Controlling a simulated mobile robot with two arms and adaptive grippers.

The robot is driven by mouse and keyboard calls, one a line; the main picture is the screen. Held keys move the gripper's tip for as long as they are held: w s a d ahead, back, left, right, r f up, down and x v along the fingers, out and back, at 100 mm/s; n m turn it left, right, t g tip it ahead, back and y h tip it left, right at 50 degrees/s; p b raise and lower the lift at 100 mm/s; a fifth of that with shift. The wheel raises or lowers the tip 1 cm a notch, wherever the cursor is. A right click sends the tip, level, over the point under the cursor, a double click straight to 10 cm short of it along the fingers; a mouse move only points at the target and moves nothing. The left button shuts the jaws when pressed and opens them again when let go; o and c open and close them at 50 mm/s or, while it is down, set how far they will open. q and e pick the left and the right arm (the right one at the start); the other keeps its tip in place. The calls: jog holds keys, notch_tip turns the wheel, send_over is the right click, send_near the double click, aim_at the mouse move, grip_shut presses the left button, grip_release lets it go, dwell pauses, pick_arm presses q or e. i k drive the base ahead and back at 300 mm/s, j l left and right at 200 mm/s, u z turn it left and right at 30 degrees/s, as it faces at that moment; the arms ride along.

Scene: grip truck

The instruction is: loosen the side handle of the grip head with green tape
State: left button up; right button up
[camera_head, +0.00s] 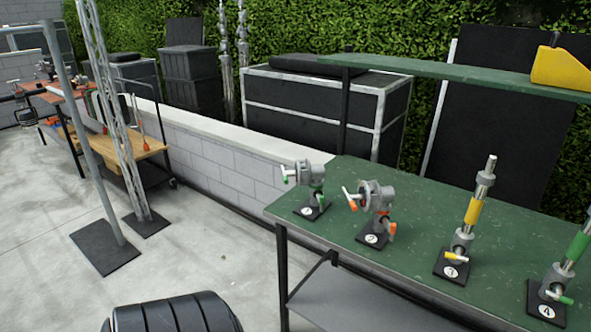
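A grey metal grip head (312,173) with green-marked handles stands on a small black base at the left end of the green table. One green-tipped handle (289,175) sticks out to its left, and another green part (321,200) hangs low at its right. A similar grip head with orange-marked handles (377,197) stands to its right. An upright post with a yellow band (472,212) stands further right. A tilted post with a green band (577,246) and a green-tipped handle is cut off by the right edge. Neither of my grippers is in view.
The green worktable (400,215) has bare space between the bases and behind them. A green shelf (450,75) above it holds a yellow wedge-shaped object (562,70). A low block wall (215,160) runs behind. A wooden cart (130,148) and metal poles stand left on open concrete.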

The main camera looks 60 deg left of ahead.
aim_at(320, 200)
jog(key=u, duration=1.7)
jog(key=i+l, duration=0.1)
jog(key=l, duration=0.15)
